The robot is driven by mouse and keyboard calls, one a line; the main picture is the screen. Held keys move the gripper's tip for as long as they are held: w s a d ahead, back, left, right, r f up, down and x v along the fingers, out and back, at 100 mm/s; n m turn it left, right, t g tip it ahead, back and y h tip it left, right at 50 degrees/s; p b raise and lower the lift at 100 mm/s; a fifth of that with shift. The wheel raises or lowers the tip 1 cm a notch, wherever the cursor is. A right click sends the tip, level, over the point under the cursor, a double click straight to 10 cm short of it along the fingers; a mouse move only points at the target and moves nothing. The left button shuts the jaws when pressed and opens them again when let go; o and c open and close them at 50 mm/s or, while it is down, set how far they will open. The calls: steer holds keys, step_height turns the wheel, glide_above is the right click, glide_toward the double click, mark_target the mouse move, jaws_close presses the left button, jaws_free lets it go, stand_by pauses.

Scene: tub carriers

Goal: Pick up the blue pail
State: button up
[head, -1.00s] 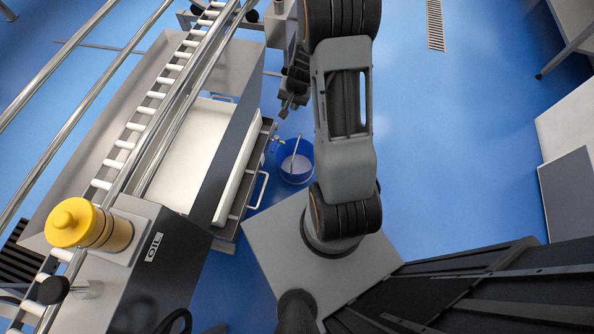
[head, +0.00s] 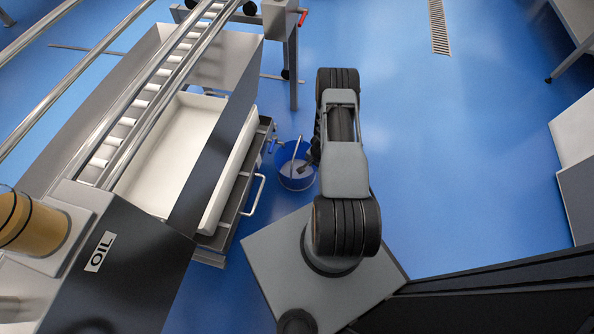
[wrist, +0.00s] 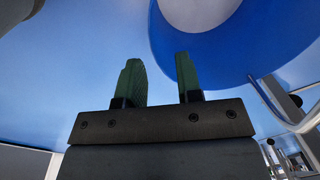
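The blue pail (head: 283,160) stands on the blue floor beside the low trolley in the head view, with a pale handle or stick across its opening. In the wrist view the pail (wrist: 215,55) fills the upper right, with a pale round area at the top and a pale curved handle at the right. My gripper (wrist: 163,80) has two green fingers spread apart with nothing between them. The right finger overlaps the pail's edge in the picture; contact cannot be told. In the head view my arm hides most of the gripper at the pail's right side.
A trolley with a metal handle (head: 255,196) stands close on the pail's left, under a roller conveyor (head: 150,95). A leg stand (head: 293,60) is behind. Open floor (head: 460,150) lies to the right.

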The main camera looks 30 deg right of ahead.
mark_target(314, 173)
steer(key=shift+w+f+b, duration=0.2)
steer(key=shift+f+b, duration=0.55)
steer(key=shift+f, duration=1.1)
steer(key=shift+w+f+b, duration=0.15)
steer(key=shift+f+b, duration=0.6)
steer(key=shift+f, duration=1.05)
steer(key=shift+c, duration=0.5)
jaws_close()
steer(key=shift+r, duration=0.1)
